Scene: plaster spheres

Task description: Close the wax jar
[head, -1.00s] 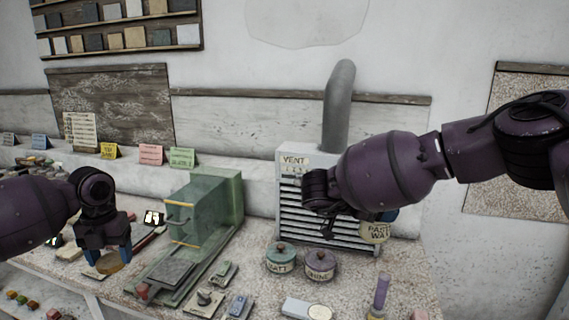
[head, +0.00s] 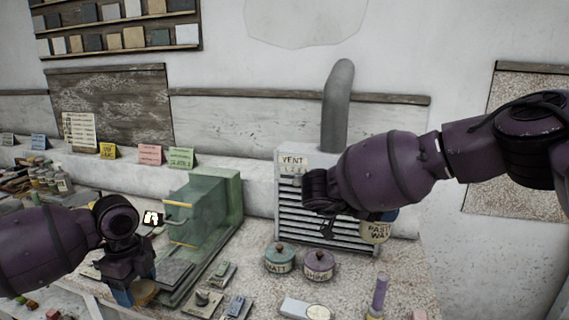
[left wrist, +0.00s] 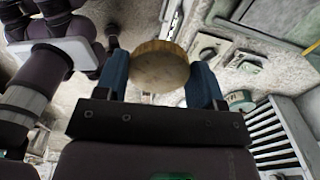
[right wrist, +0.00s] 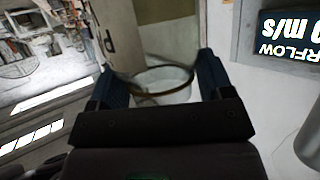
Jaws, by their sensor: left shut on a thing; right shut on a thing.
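The wax jar (head: 375,233), labelled paste wax, hangs in my right gripper (head: 376,214) in front of the vent unit. In the right wrist view the jar (right wrist: 165,88) sits between both fingers, with its round mouth open and a pale inside. My left gripper (head: 134,292) is shut on a round, tan-gold lid (head: 146,292) over the front left of the bench. The left wrist view shows the lid (left wrist: 158,66) pinched between the blue fingers. Lid and jar are far apart.

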